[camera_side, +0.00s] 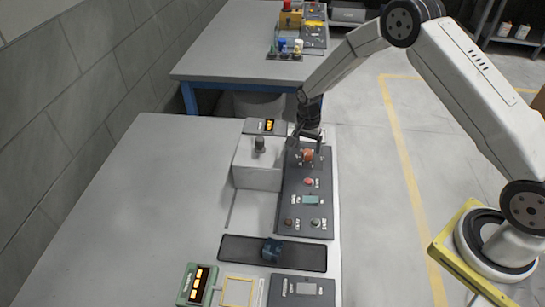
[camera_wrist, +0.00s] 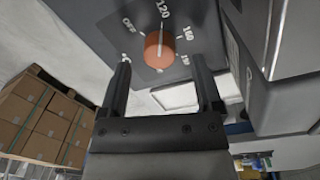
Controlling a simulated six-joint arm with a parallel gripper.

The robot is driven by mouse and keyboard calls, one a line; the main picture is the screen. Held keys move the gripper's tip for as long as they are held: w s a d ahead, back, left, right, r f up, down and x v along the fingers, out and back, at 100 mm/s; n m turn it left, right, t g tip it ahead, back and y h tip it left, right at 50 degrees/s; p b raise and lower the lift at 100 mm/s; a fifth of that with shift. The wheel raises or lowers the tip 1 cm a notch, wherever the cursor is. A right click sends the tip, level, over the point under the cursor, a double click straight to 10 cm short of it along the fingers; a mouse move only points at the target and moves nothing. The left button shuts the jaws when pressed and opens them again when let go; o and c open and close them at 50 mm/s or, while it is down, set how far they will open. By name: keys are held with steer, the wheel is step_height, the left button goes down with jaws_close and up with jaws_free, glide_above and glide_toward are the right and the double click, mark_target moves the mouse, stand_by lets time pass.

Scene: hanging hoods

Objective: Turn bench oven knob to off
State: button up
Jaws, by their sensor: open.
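The orange-red knob (camera_side: 308,156) is at the far end of a dark control panel (camera_side: 318,226). In the wrist view the knob (camera_wrist: 158,52) is round, on a dark face with a printed dial reading OFF, 120 and further numbers. A pale line on the knob appears to point towards 120, away from OFF. My gripper (camera_wrist: 163,78) is open, its two dark fingers apart, with the knob just beyond and between the tips. In the side view my gripper (camera_side: 308,137) is right at the knob. Contact cannot be told.
A grey box (camera_side: 257,172) with a dark post on top stands left of the panel. The panel also carries a red button (camera_side: 308,182) and smaller knobs. The bench's left side is clear.

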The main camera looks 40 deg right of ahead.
steer(key=shift+f, duration=1.05)
jaws_close()
steer(key=shift+n, duration=0.4)
steer(key=n, duration=1.1)
steer(key=shift+r+t, duration=0.1)
steer(key=shift+t, duration=0.2)
